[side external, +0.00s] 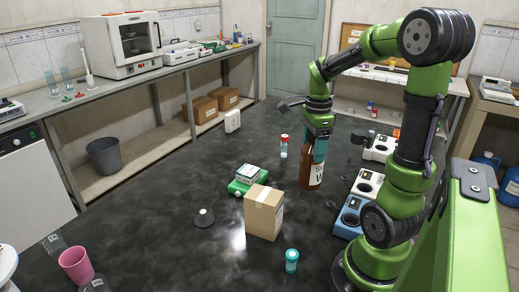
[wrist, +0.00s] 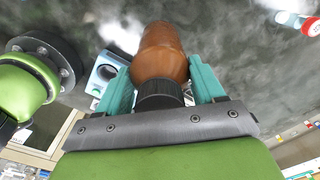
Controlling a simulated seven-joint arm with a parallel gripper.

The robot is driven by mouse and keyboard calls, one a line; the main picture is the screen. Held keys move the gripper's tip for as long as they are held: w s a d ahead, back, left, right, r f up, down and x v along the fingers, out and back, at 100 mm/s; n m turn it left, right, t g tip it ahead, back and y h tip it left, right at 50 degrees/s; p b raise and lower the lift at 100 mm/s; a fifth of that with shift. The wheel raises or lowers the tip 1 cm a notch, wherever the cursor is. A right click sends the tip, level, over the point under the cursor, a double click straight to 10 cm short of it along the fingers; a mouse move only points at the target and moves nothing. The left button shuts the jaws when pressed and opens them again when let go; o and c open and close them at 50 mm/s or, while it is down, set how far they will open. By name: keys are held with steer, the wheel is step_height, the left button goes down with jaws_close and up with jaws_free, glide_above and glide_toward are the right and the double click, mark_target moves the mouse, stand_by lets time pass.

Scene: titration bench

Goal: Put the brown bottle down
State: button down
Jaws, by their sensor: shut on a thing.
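The neck is partly hidden by the fingers in the side view.
A clear vial with a red cap (side external: 284,146) stands just left of the bottle. A green balance (side external: 247,178), a cardboard box (side external: 263,212) and a teal-capped jar (side external: 291,260) stand nearer. Devices (side external: 352,213) line the right. Dark surface left of the balance is mostly clear.

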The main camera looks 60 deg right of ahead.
mark_target(311, 167)
steer(key=shift+f, duration=3.5)
steer(key=shift+c, duration=0.7)
jaws_free()
step_height(311, 167, up, 12)
steer(key=shift+f, duration=0.1)
steer(key=a+r+n+t+y, duration=0.2)
steer(key=a+n+t, duration=0.5)
steer(key=a+n, duration=1.6)
steer(key=shift+w+a+r, duration=0.15)
steer(key=shift+w+r, duration=0.05)
steer(key=shift+w, duration=0.1)
